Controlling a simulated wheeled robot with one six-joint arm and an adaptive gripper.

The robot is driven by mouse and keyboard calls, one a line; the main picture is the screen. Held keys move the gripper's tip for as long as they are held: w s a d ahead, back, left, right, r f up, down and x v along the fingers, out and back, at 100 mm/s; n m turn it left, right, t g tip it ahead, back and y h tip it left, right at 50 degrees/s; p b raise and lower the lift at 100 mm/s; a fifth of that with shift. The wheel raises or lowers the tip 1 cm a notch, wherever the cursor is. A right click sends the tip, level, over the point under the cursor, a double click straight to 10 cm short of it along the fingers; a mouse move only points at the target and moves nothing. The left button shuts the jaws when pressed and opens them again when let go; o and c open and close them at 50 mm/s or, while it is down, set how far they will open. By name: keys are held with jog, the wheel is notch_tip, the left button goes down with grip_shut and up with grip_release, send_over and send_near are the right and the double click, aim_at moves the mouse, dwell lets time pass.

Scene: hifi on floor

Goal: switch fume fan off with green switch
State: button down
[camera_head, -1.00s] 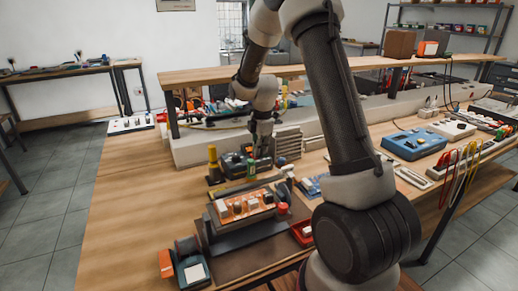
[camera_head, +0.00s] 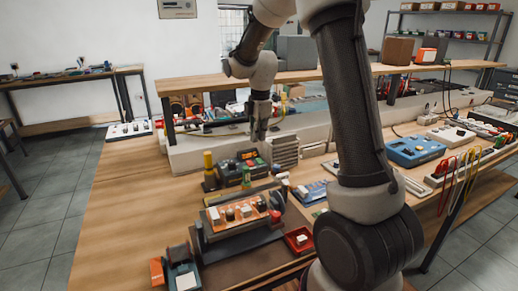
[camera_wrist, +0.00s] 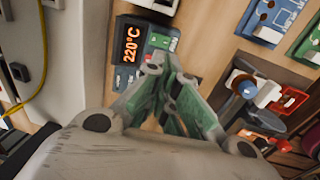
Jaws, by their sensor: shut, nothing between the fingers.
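My gripper (camera_head: 259,136) is over the bench, just behind a dark soldering station (camera_head: 238,167). In the wrist view my gripper (camera_wrist: 160,68) has its fingertips together and empty, pointing at the station (camera_wrist: 128,72), whose orange display reads 220°C. A small green part (camera_wrist: 158,42) shows beside the display, partly behind the fingertips; I cannot tell whether it is a switch. In the head view a small green piece (camera_head: 246,175) stands at the station's front. Contact between fingertips and station cannot be told. I cannot identify the fume fan for sure.
A raised wooden shelf (camera_head: 205,80) runs behind. A blue instrument (camera_head: 414,151) lies far right. The bench's left side (camera_head: 130,200) is clear.

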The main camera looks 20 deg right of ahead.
aim_at(254, 162)
jog(key=r, duration=0.4)
jog(key=shift+s+r, duration=0.25)
jog(key=shift+s, duration=0.05)
jog(key=shift+w+a+r, duration=0.15)
jog(key=shift+w+r, duration=0.1)
jog(key=shift+w, duration=0.45)
jog(key=f, duration=0.4)
jog(key=w+f, duration=0.1)
jog(key=f, duration=0.9)
jog(key=shift+w, duration=0.35)
